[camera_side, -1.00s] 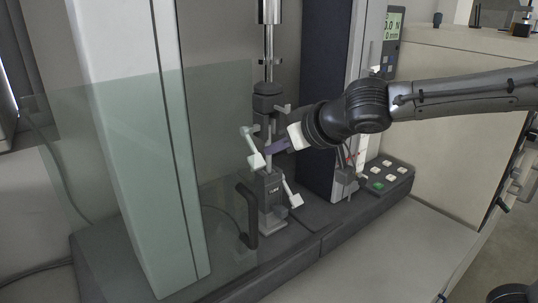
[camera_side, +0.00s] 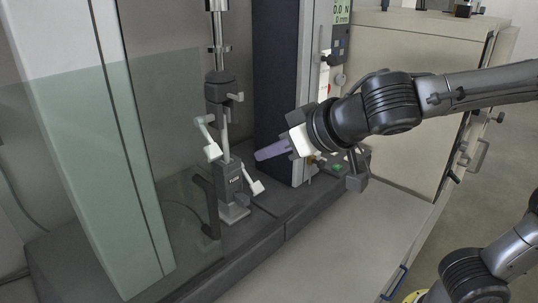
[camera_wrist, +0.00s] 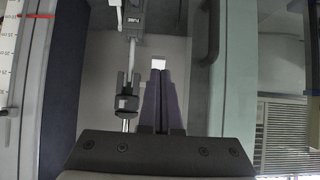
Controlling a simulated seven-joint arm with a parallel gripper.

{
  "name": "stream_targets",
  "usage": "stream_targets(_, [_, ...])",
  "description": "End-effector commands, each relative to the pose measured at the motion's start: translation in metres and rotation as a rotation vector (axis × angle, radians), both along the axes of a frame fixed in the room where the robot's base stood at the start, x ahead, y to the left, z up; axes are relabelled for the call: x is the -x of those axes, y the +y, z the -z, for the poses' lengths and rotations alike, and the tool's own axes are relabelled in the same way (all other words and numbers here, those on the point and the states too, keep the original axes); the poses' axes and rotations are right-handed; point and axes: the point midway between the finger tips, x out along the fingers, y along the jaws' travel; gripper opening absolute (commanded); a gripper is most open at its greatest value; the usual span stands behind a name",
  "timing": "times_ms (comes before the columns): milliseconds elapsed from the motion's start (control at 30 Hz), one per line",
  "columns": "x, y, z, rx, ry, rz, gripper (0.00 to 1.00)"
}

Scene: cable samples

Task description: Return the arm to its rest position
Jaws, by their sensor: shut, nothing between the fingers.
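My gripper (camera_side: 258,155) has a white body and purple-blue fingers, shut and empty, to the right of the test machine's clamps and apart from them in the side view. In the wrist view its two fingers (camera_wrist: 161,100) lie side by side. The upper clamp (camera_side: 220,88) and the lower clamp (camera_side: 230,182) stand in line, with a thin light piece (camera_side: 224,130), which looks like a cable sample, between them. In the wrist view, one clamp is at the top (camera_wrist: 133,17) and the other (camera_wrist: 126,98) is left of the fingers.
A clear greenish guard (camera_side: 90,170) and a pale column stand left of the clamps. A dark column (camera_side: 275,80) is behind my gripper. A button panel (camera_side: 335,168) is partly hidden below my wrist. A beige cabinet (camera_side: 420,130) stands behind my arm. The bench front (camera_side: 330,245) is clear.

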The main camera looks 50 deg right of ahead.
Motion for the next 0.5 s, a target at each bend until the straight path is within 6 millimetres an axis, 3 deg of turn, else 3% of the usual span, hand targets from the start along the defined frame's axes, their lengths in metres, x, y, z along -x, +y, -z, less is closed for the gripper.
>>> stream_targets(133, [-0.006, -0.026, -0.009, -0.013, -0.017, 0.069, 0.0])
stream_targets(267, [0.004, -0.087, -0.016, -0.073, -0.018, 0.23, 0.0])
stream_targets(400, [0.053, -0.151, 0.005, -0.106, 0.08, 0.377, 0.0])
stream_targets(500, [0.1, -0.175, 0.033, -0.111, 0.187, 0.408, 0.0])
